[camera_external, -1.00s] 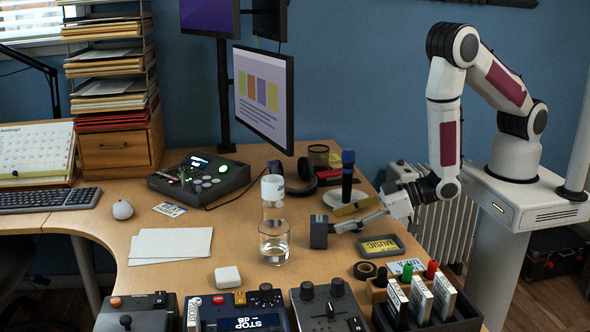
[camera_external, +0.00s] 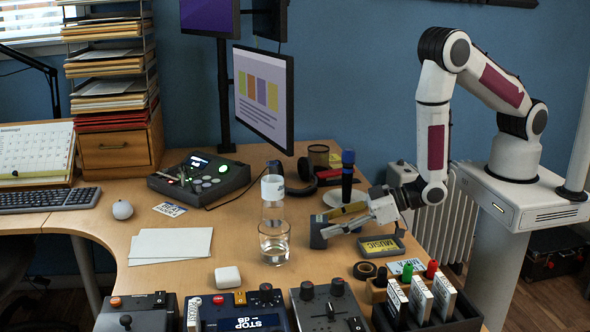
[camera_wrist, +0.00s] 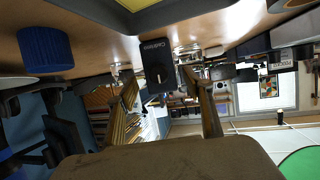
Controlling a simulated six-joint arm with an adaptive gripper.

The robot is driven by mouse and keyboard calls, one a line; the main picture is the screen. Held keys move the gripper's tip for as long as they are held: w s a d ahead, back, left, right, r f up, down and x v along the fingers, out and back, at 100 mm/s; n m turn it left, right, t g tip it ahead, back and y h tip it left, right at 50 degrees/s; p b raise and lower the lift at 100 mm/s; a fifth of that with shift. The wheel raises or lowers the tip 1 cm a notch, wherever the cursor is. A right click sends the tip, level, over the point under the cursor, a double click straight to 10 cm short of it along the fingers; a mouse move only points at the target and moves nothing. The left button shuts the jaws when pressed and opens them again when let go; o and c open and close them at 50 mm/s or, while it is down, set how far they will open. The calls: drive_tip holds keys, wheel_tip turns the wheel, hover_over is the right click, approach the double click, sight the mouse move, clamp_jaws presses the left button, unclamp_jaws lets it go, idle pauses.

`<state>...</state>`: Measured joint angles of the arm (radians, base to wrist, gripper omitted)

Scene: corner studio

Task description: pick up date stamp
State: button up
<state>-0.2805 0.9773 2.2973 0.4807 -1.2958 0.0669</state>
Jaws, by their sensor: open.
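The date stamp (camera_external: 317,233) is a small dark block standing upright on the desk, right of the clear glass. My gripper (camera_external: 328,224) reaches in from the right, low over the desk, with its fingers open and close to the stamp. The fingers hide part of the stamp's right side. In the wrist view the stamp (camera_wrist: 158,68) is a black block with small white lettering, in line with the gap between my open fingertips (camera_wrist: 160,88). I cannot tell whether any finger touches it.
A glass (camera_external: 274,246) with a clear bottle (camera_external: 272,212) behind it stands left of the stamp. A microphone (camera_external: 347,178) stands behind. A white case (camera_external: 228,277) and control boxes (camera_external: 331,307) are in front.

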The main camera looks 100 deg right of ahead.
sight(317, 228)
drive_tip(key=shift+x, duration=2.1)
drive_tip(key=shift+a, duration=0.15)
drive_tip(key=shift+r, duration=0.1)
drive_tip(key=c, duration=1.3)
